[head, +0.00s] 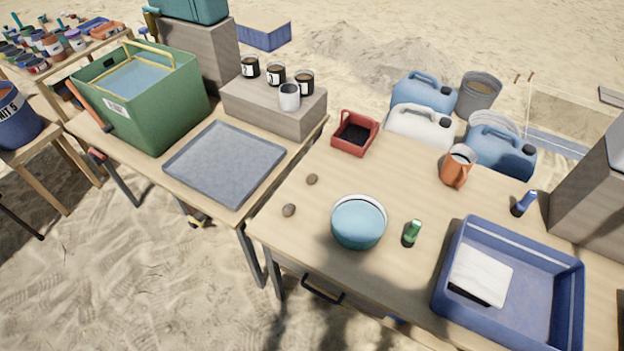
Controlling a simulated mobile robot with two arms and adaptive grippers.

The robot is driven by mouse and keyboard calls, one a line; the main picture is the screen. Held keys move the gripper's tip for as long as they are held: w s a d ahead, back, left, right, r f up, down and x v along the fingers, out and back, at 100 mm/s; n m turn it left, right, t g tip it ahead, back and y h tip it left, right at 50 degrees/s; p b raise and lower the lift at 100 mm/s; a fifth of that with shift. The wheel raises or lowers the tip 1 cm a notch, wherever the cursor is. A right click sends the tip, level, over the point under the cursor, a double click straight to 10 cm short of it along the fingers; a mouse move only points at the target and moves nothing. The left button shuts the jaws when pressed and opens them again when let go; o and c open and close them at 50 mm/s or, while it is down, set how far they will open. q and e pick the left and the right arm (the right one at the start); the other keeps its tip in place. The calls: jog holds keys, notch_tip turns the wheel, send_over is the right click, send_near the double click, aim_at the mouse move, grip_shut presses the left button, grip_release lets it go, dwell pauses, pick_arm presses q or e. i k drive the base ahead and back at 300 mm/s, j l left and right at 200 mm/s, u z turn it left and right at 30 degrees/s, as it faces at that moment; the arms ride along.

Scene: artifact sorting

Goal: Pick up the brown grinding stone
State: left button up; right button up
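Two small brown stones lie on the wooden table at the right. One stone (312,179) is farther back and looks smaller. The other stone (289,210) is nearer the table's left front edge and is slightly larger. Both are roundish and apart from each other, with nothing touching them. I cannot tell from their looks which one is the grinding stone. Neither of my grippers shows in the head view.
A blue bowl (358,223) stands right of the stones, with a green bottle (412,233) beside it. A red tray (355,133) is behind. A blue crate (452,262) fills the right front. A grey tray (225,163) lies on the left table. Bare tabletop surrounds the stones.

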aim_at(312, 178)
jog(key=i+j+z, duration=0.25)
jog(key=j+z, duration=0.25)
jog(key=j, duration=0.15)
jog(key=i+j+z, duration=0.1)
jog(key=j+z, duration=0.15)
jog(key=j, duration=0.1)
